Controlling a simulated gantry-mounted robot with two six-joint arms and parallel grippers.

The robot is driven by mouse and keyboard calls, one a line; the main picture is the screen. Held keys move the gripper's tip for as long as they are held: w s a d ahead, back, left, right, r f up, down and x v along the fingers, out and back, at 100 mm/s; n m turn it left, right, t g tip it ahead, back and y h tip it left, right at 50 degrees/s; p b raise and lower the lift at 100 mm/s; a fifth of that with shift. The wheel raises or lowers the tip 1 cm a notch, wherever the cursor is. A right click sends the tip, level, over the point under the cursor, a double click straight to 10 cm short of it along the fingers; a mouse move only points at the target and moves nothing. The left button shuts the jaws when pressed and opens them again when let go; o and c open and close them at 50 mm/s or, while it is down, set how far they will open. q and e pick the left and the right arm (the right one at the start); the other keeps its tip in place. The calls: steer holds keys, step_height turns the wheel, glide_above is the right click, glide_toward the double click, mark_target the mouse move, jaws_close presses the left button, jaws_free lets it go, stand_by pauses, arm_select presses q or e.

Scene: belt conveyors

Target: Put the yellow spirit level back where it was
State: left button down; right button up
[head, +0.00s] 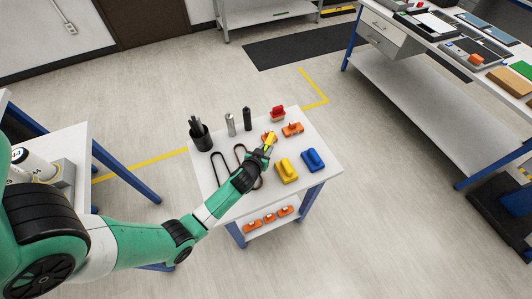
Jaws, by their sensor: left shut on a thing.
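A small yellow piece, which looks like the yellow spirit level (271,138), is at the tip of my left gripper (266,149). The gripper is shut on it, over the small white table (218,208). The fingers hide part of it, and I cannot tell whether it touches the tabletop. My left arm reaches in from the lower left. My right gripper is out of view.
A yellow block (287,170), a blue block (313,160), orange items (292,129) and a red item (277,114) surround the gripper. A black cup (200,137), upright cylinders (230,124) and black loops (222,168) stand or lie leftward. More orange items (269,218) sit on the lower shelf.

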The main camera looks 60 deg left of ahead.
arm_select(q)
steer(key=shift+f, duration=1.05)
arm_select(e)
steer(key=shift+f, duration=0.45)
arm_select(q)
steer(key=shift+f, duration=0.1)
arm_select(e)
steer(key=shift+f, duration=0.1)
arm_select(q)
steer(key=c, duration=0.7)
jaws_free()
steer(key=shift+r, duration=0.2)
steer(key=p+v, duration=0.2)
steer(key=v, duration=1)
steer(key=shift+d+f, duration=0.1)
steer(key=shift+d, duration=0.05)
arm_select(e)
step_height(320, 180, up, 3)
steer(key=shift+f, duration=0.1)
